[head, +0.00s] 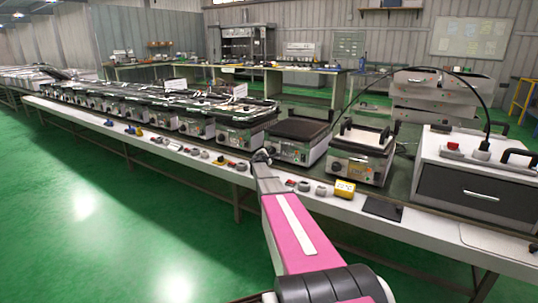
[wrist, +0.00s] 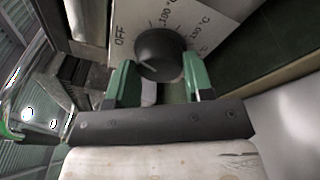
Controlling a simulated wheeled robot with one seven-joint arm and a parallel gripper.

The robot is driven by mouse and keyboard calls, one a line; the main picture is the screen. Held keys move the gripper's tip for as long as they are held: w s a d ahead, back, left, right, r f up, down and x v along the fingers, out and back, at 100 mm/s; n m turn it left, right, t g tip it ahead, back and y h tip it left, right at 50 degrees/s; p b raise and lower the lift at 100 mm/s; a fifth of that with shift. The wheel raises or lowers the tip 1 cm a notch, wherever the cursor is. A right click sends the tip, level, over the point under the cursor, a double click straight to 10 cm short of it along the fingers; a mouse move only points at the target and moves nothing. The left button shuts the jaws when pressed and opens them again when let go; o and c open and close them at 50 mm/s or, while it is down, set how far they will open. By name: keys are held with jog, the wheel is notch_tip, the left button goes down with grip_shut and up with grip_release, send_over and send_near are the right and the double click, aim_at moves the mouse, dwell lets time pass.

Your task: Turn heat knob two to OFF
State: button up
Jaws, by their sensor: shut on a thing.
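In the wrist view a round black knob (wrist: 162,50) sits on a light panel (wrist: 215,12). The panel is marked OFF on the left and 100 °C and further temperatures to the right around the knob. My gripper (wrist: 159,68) has its two green fingers on either side of the knob, shut on it. I cannot clearly read where the knob points. In the head view my gripper (head: 262,156) is small and dark at the front of a row of heating units; the knob it holds cannot be made out there.
Several heating units stand along the long bench, including a black-topped one (head: 299,133) right of my gripper. A yellow box (head: 345,189) and a dark flat pad (head: 382,208) lie on the white front ledge. Green floor is open at left.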

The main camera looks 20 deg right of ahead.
jog(key=shift+r+n+g, duration=0.1)
jog(key=shift+n+g, duration=0.4)
jog(key=shift+n, duration=1.7)
jog(key=o, duration=0.9)
jog(key=shift+a, duration=0.1)
jog(key=v, duration=1)
jog(key=shift+s+a, duration=0.2)
jog(key=shift+s, duration=0.1)
